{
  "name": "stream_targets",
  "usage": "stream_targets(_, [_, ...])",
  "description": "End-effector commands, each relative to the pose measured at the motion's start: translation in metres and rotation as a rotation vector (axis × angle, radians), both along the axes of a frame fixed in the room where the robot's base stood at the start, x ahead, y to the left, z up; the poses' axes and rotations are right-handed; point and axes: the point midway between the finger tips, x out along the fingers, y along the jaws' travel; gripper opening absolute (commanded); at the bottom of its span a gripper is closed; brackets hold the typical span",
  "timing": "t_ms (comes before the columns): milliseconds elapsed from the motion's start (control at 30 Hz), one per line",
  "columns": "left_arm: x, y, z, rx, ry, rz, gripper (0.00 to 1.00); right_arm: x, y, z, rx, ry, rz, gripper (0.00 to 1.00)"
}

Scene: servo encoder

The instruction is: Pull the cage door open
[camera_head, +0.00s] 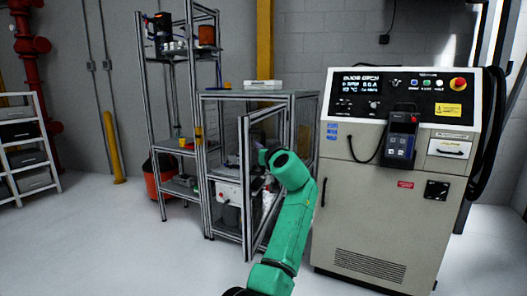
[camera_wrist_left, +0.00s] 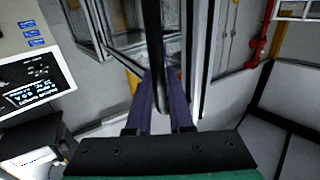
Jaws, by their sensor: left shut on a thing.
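The cage (camera_head: 222,97) is an aluminium-framed enclosure with clear panels, left of centre in the head view. Its framed door (camera_head: 244,190) stands partly open, angled out toward me. My left arm reaches up to the door, and its wrist hides the gripper and part of the door in the head view. In the left wrist view my left gripper (camera_wrist_left: 162,88) has its two purple fingers on either side of a dark upright bar (camera_wrist_left: 157,35), which looks like the door's handle. It is shut on this bar. My right gripper is in neither view.
A beige control cabinet (camera_head: 375,215) stands close to the right of my arm. A metal shelf rack (camera_head: 148,90) adjoins the cage on the left. A yellow post (camera_head: 112,148) is farther left. The floor (camera_head: 130,250) in front of the cage is clear.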

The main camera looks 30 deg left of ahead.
Motion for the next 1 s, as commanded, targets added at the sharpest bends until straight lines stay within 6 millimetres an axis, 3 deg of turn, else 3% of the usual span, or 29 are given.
stream_targets(333, [0.000, -0.001, 0.006, 0.007, -0.010, -0.002, 0.00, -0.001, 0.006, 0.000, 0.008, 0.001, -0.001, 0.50])
stream_targets(367, [0.000, -0.001, 0.006, 0.007, -0.010, -0.002, 0.24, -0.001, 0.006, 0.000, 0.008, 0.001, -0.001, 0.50])
stream_targets(433, [0.000, -0.001, 0.006, 0.007, -0.009, -0.001, 0.50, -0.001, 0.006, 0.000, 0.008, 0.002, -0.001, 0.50])
stream_targets(767, [0.000, -0.001, 0.002, 0.002, -0.004, 0.000, 0.50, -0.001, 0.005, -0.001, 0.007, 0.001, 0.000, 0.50])
stream_targets(1000, [-0.020, -0.022, -0.005, -0.002, -0.006, -0.001, 0.50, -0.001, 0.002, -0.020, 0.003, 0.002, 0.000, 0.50])
